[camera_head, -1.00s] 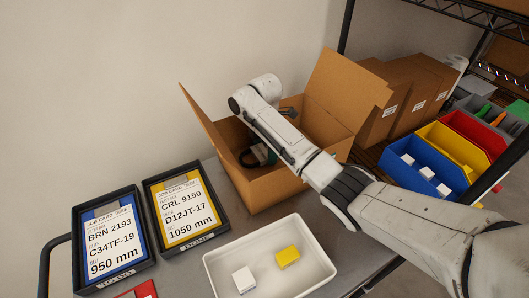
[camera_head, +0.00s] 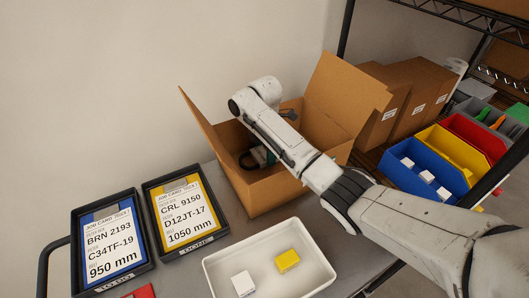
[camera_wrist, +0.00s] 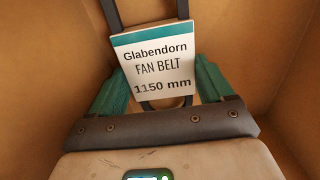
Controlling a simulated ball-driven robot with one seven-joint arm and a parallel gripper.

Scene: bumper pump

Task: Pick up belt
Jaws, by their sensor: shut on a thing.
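The belt is a dark loop with a white and green sleeve (camera_wrist: 153,66) that reads "Glabendorn FAN BELT 1150 mm" in the wrist view. My gripper (camera_wrist: 155,92) is inside the cardboard box, with its green fingers on both sides of the sleeve, shut on the belt. In the head view a dark loop of belt (camera_head: 247,160) shows inside the open cardboard box (camera_head: 270,192), beside my gripper. My arm hides much of the box's inside and most of the gripper there.
Two job card trays stand at left, one marked TO DO (camera_head: 108,240) and one marked DONE (camera_head: 185,212). A white tray (camera_head: 215,270) with a white and a yellow block stands in front. Closed boxes (camera_head: 385,115) and coloured bins (camera_head: 440,150) are at right.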

